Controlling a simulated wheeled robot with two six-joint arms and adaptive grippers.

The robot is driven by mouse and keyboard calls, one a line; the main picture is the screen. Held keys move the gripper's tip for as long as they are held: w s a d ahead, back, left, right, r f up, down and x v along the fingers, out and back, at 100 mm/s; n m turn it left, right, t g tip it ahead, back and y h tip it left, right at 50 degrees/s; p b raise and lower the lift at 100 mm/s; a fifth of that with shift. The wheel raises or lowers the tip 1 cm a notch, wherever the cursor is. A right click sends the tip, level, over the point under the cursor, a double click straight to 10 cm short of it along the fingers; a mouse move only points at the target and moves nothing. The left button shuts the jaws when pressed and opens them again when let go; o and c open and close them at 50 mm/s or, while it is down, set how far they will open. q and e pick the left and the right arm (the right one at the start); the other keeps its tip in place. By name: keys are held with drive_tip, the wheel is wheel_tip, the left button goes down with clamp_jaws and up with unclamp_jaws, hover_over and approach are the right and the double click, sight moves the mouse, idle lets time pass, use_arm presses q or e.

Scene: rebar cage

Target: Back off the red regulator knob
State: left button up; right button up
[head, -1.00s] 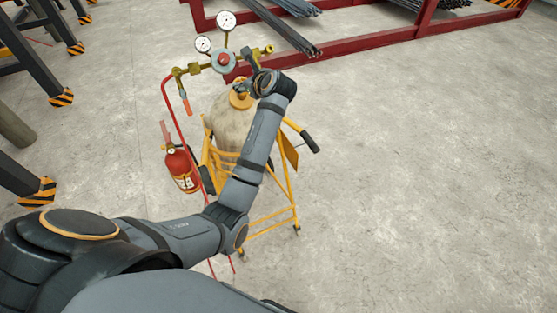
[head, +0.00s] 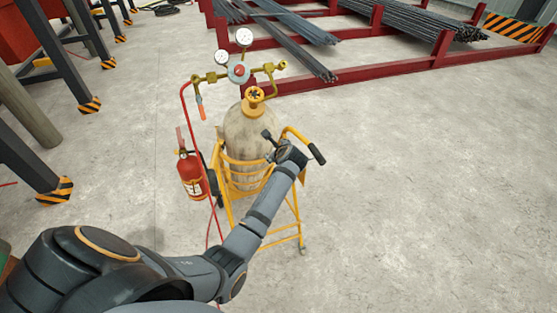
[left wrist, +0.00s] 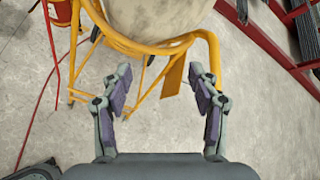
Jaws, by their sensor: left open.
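The red regulator knob (head: 239,71) sits at the centre of the regulator, with two white round gauges (head: 243,37) above it. The regulator stands above and slightly left of the top of a beige gas cylinder (head: 250,133). A yellow valve handwheel (head: 254,94) is on the cylinder top. My left gripper (head: 275,146) is in front of the cylinder, low and to the right of the knob, well apart from it. In the left wrist view my left gripper (left wrist: 160,92) is open and empty, its fingers spread below the cylinder and cart rail. My right gripper is not in view.
The yellow cart (head: 285,240) holds the cylinder; its handle end (head: 316,153) is close to my gripper. A fire extinguisher (head: 192,175) and a red hose (head: 183,105) are on the left. Red racks with rebar (head: 400,67) stand behind. The floor at right is clear.

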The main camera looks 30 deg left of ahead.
use_arm(q)
drive_tip(key=shift+s+d+f, duration=0.15)
drive_tip(key=shift+d+f, duration=0.05)
drive_tip(key=shift+f, duration=0.35)
drive_tip(key=shift+s+d+f, duration=0.15)
drive_tip(key=shift+f, duration=0.4)
drive_tip(key=shift+a, duration=0.1)
drive_tip(key=shift+f, duration=0.1)
